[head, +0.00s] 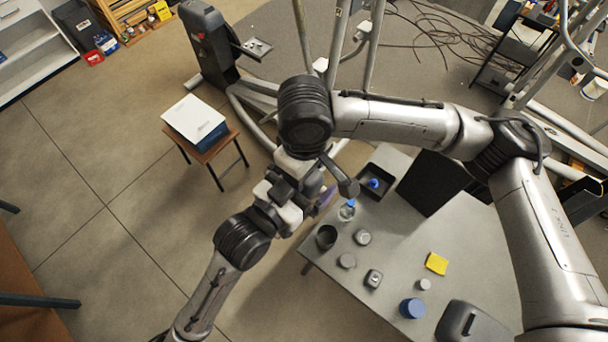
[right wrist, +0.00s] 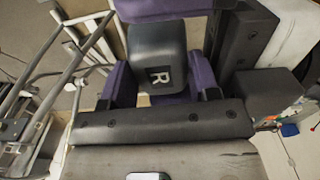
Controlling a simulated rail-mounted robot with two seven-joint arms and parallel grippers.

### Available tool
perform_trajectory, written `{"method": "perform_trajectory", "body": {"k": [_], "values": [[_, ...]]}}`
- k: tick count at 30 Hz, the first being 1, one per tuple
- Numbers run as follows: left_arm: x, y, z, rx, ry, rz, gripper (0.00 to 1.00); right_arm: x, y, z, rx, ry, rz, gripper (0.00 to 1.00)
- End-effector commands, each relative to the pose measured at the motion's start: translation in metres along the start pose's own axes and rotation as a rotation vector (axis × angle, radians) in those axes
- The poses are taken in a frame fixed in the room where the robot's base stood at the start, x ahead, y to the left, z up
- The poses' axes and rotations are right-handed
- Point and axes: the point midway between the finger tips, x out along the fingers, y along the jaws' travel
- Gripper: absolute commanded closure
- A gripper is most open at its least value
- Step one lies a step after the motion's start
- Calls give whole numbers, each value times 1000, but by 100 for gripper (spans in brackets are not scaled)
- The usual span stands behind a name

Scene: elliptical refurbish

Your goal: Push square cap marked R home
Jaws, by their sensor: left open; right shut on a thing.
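The square cap marked R (right wrist: 157,48) is a dark grey block with a pale letter R on its near face, seen at the upper middle of the right wrist view. My right gripper (right wrist: 160,86) has purple fingers on both sides of the cap and is shut on it. I cannot make out the cap in the head view, nor whether it touches anything beyond. My left gripper (head: 325,198) is open near the middle of the head view, beside the table's far left corner. Its fingers are partly hidden by arm parts. Where the cap seats is not clear.
The grey table (head: 390,240) holds a yellow pad (head: 437,263), a blue-topped jar (head: 412,308), a black tray (head: 376,183) and several small containers. A stool (head: 212,150) carries a white and blue box (head: 195,120). Metal tubes (head: 370,45) stand behind my arms.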

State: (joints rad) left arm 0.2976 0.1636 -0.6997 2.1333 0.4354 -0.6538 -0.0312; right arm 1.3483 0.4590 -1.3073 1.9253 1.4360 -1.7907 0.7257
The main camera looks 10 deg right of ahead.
Motion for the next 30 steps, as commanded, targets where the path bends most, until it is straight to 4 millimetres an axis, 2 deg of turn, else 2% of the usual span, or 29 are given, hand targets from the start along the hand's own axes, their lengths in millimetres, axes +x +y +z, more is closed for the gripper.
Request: {"method": "perform_trajectory", "body": {"k": [2, 15, 17, 18, 23, 24, 27, 30], "values": [[0, 0, 0, 0, 0, 0, 3, 0, 0, 0, 0, 0, 0, 67], [0, 3, -1, -3, 2, 6, 45, 0, 1, -1, 2, 5, 1, 67], [0, 3, -1, -4, 3, 7, 49, 0, 1, -1, 3, 6, 1, 67], [0, 4, -1, -4, 3, 8, 49, -1, 1, -2, 3, 6, 1, 43], [0, 4, -1, -4, 3, 8, 50, -1, 1, -2, 3, 6, 1, 28], [0, 4, -1, -4, 3, 8, 55, -1, 1, -1, 3, 6, 1, 24], [0, 3, -1, -3, 2, 6, 54, 0, 0, -1, 1, 4, 0, 14], [0, 2, 0, -3, 1, 5, 54, 0, -1, -1, -2, 3, -2, 14]]}}
